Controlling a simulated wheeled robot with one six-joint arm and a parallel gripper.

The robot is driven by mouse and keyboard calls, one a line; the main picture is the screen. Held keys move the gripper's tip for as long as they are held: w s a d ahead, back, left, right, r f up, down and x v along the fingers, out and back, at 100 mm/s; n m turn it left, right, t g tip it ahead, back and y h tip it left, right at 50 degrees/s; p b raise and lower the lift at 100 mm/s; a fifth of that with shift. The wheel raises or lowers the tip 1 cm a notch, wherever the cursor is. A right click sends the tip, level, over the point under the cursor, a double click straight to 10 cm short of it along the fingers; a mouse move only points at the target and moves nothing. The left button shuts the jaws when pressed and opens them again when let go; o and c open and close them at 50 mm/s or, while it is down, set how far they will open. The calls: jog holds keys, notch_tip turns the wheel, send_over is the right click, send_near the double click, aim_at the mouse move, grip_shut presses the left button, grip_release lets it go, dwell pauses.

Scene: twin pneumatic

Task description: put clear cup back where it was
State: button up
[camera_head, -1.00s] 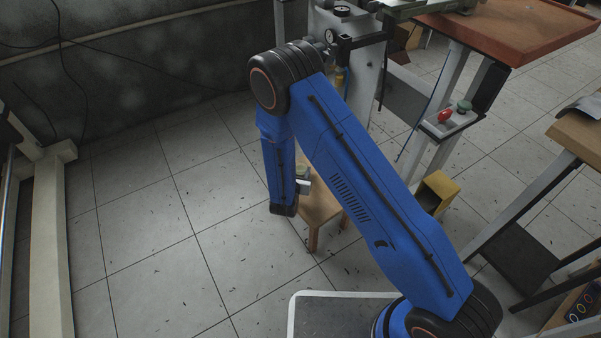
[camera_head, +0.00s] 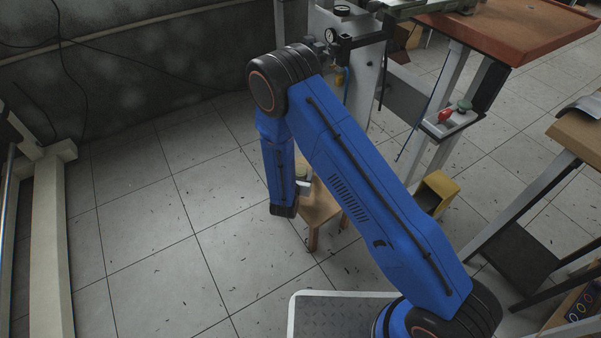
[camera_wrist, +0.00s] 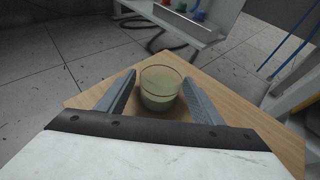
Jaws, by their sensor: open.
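The clear cup (camera_wrist: 159,88) stands upright on a small wooden stool (camera_wrist: 231,95) in the wrist view, with something greenish showing in or through it. My gripper (camera_wrist: 159,88) is open, with one finger on each side of the cup. Small gaps appear between the fingers and the cup. In the head view my arm hides most of the stool (camera_head: 318,214), and a small pale bit of what seems to be the cup (camera_head: 303,173) shows beside the arm.
A machine frame with a red button (camera_head: 445,116) and a green one stands right of the stool. A yellow box (camera_head: 437,192) sits on the floor near it. A table (camera_head: 578,130) is at the right.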

jog(key=v, duration=1.2)
